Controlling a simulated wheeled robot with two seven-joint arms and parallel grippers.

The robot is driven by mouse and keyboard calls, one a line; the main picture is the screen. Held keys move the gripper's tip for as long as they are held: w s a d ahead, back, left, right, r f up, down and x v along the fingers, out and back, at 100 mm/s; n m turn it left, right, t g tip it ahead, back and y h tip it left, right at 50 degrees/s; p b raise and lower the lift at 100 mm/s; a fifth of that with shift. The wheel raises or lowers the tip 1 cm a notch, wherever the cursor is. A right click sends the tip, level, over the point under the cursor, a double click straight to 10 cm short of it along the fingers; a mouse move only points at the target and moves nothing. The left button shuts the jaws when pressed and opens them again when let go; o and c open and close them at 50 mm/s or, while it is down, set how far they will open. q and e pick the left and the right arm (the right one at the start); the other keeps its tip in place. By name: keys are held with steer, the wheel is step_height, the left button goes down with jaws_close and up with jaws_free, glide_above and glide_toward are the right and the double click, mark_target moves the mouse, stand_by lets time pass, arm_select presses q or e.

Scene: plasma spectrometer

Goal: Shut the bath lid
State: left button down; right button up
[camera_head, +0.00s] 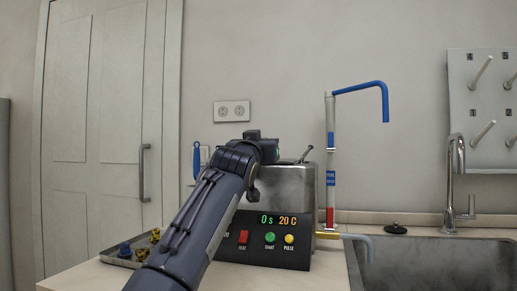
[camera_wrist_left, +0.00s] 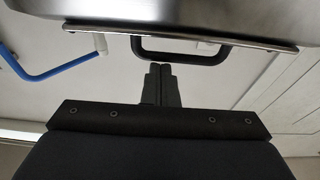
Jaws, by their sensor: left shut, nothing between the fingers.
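The steel bath (camera_head: 290,186) stands on the counter behind its black control panel (camera_head: 262,257), which reads 0 s and 20 C. My left arm reaches across its left part, hiding much of it. In the left wrist view, a steel plate that looks like the bath lid (camera_wrist_left: 180,30) crosses the top, with a black handle (camera_wrist_left: 205,57) along its edge. My left gripper (camera_wrist_left: 157,68) is shut and empty, its tips close to the handle bar. Whether they touch is unclear. The lid's angle is hard to tell. My right gripper is not in view.
A tube stand with a blue bent pipe (camera_head: 386,100) rises right of the bath. The sink (camera_head: 440,262) and tap (camera_head: 450,180) lie at the right. A small tray (camera_head: 121,262) with blue and yellow parts sits left of my arm.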

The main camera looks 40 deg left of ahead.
arm_select(q)
steer(key=s+d+f+b, duration=0.3)
steer(key=s+f+b, duration=0.1)
steer(key=s, duration=0.2)
steer(key=shift+s+d, duration=0.2)
steer(key=shift+d, duration=0.05)
stand_by(0.4)
steer(key=shift+r, duration=0.1)
